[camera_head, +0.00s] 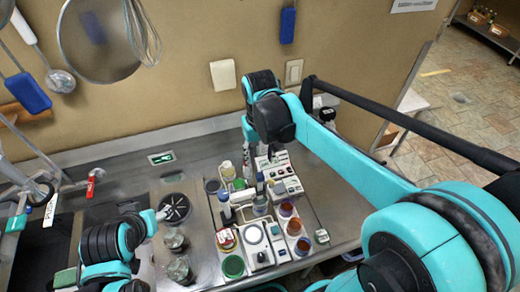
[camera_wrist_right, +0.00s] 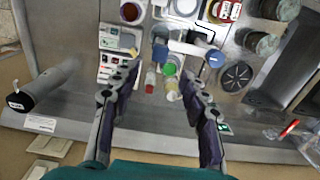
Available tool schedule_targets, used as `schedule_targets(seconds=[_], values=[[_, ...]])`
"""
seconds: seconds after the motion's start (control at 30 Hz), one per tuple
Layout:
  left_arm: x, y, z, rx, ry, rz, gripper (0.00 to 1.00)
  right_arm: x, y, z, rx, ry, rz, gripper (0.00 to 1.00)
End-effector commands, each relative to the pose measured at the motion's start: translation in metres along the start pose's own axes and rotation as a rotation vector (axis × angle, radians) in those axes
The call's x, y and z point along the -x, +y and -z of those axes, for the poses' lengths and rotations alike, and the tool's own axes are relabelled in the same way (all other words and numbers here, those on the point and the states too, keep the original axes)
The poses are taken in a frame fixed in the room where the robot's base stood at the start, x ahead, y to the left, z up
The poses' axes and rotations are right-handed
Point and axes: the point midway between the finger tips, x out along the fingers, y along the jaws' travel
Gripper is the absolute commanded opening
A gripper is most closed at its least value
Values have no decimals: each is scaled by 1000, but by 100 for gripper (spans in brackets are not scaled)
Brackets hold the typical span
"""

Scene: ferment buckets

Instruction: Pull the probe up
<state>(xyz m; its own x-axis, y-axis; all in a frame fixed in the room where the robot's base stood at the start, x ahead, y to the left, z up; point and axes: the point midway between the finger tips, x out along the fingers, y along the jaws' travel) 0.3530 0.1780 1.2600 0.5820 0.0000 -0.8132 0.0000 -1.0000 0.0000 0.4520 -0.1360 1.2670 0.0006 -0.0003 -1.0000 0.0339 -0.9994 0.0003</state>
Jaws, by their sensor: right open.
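A slim upright stick with a blue top (camera_head: 260,178), which looks like the probe, stands over a glass beaker (camera_head: 260,205) in the middle of the bench items. In the right wrist view the blue top (camera_wrist_right: 160,51) shows ahead of the jaws, a little beyond the fingertips, and its lower part is hidden. My right gripper (camera_head: 248,158) points down behind it; in the wrist view the gripper (camera_wrist_right: 162,80) has its fingers wide apart with nothing held.
A white meter (camera_head: 280,178) stands right of the stick. A blue-capped bottle (camera_head: 223,196) is to its left. Small coloured-cap bottles, one with a green cap (camera_wrist_right: 170,69), sit between my right fingers. Amber jars (camera_head: 294,227) stand in front.

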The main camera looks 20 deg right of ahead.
Motion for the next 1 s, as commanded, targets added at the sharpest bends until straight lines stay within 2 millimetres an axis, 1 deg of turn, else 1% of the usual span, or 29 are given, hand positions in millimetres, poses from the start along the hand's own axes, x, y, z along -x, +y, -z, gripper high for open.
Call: schedule_targets(seconds=[0.03, 0.1, 0.2, 0.3, 1.0], values=[[0, 0, 0, 0, 0, 0, 61, 9, 0, 0, 0, 0, 0, 45], [0, 0, 0, 0, 0, 0, 61, 19, 0, 0, 0, 0, 0, 45], [0, 0, 0, 0, 0, 0, 61, 28, 0, 0, 0, 0, 0, 45], [0, 0, 0, 0, 0, 0, 61, 32, 0, 0, 0, 0, 0, 45], [0, 0, 0, 0, 0, 0, 61, 33, 0, 0, 0, 0, 0, 45]])
